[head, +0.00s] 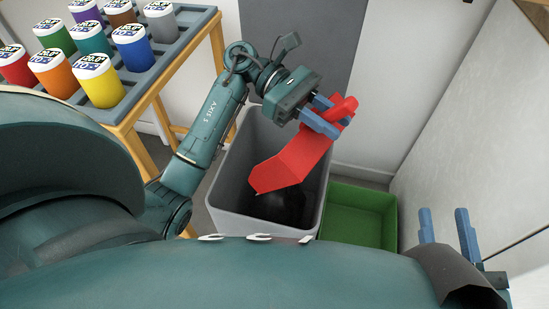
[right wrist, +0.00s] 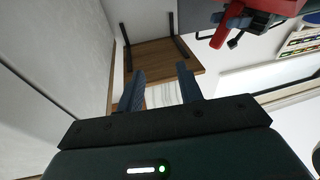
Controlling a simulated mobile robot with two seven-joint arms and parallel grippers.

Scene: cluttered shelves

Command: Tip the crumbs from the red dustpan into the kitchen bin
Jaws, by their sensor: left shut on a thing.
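The red dustpan (head: 293,165) is tilted over the grey kitchen bin (head: 222,197), its wide end pointing down into the opening. My left gripper (head: 333,116) is shut on the dustpan's handle, above the bin's far right side. The bin's inside is dark, with a black rounded shape at the bottom. I cannot make out crumbs on the pan or in the bin. My right gripper (head: 443,226) is at the lower right of the head view, away from the bin. In the right wrist view its fingers (right wrist: 160,90) are apart with nothing between them.
A green open box (head: 359,214) stands right beside the bin. A wooden-framed rack (head: 170,75) with several coloured, white-lidded jars (head: 132,46) is at the upper left. White walls (head: 480,110) close in behind and on the right. A brown wooden table (right wrist: 165,65) shows in the right wrist view.

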